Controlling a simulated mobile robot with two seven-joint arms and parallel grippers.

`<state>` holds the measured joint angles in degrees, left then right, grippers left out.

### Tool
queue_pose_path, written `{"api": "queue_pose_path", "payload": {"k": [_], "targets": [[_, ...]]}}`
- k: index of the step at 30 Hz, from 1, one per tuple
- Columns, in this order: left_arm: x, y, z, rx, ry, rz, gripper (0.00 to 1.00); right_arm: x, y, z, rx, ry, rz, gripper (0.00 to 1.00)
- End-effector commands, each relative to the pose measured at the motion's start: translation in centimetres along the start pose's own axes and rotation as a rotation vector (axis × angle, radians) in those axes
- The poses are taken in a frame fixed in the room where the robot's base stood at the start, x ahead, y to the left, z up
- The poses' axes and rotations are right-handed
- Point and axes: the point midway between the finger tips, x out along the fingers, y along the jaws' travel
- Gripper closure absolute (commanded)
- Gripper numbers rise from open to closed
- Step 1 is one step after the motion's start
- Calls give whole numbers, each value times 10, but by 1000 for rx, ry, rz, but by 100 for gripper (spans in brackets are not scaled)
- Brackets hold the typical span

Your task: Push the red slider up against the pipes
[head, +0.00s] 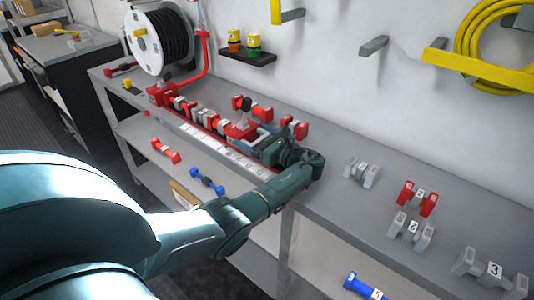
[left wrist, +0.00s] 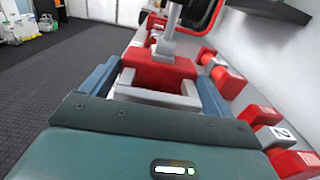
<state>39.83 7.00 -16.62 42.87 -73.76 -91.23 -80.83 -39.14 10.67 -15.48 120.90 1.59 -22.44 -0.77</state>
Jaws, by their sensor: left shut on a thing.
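The red slider (head: 240,130) sits on the long rail (head: 215,147) on the grey bench, at the rail's right part. In the left wrist view the slider (left wrist: 158,73) is a red block with a pale grey part in front and an upright grey post. My left gripper (head: 262,136) reaches it from the right, and its blue-grey fingers (left wrist: 157,84) are on both sides, shut on it. The pipes (head: 190,108), grey and red pieces, lie in a row left of the slider. I cannot tell whether the slider touches them. My right gripper is not in view.
Red pieces (head: 294,127) lie behind my gripper. Several numbered grey and red fittings (head: 415,198) stand on the bench at right. A hose reel (head: 160,38) stands at the back left. A small dark shelf (head: 247,58) is on the wall. The lower shelf holds a blue fitting (head: 207,181).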

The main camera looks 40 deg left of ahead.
Motion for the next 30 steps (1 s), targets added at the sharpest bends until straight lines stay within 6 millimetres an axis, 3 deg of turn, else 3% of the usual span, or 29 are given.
{"api": "queue_pose_path", "payload": {"k": [1,6,15,16,20,30], "targets": [[14,2,2,-1,-5,9,54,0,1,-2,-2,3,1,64],[31,2,2,-1,-2,7,54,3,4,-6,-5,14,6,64],[33,1,3,-3,-4,6,54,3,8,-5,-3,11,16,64],[33,1,4,-3,-4,6,11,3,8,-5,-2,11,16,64],[32,2,2,-2,-2,6,1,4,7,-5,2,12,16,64],[22,1,1,-1,0,4,1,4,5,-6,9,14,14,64]]}}
